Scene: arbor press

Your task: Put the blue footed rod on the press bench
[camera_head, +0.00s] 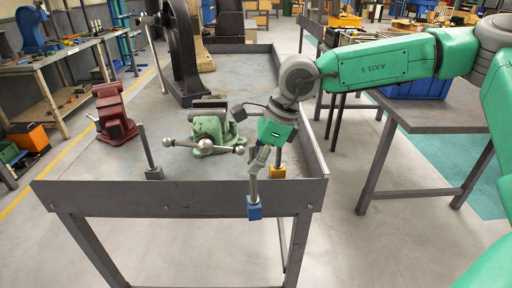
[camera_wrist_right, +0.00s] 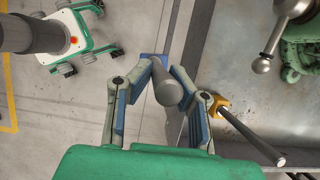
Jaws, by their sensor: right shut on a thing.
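The blue footed rod has a grey upright shaft and a square blue foot (camera_head: 254,211). It hangs roughly upright in front of the press bench's near rim (camera_head: 130,200), and its foot overlaps that rim in the head view. My right gripper (camera_head: 260,158) is shut on the shaft. In the right wrist view the fingers (camera_wrist_right: 165,82) close around the shaft, its rounded end points at the camera, and the blue foot (camera_wrist_right: 154,60) is over the floor, beside the bench edge. My left gripper is not in view.
A yellow-footed rod (camera_head: 277,171) stands on the bench just behind the held rod. A grey-footed rod (camera_head: 153,172) stands farther left. A green vise (camera_head: 211,131), a red vise (camera_head: 113,113) and a black press (camera_head: 183,50) are behind. Bench top between the two standing rods is clear.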

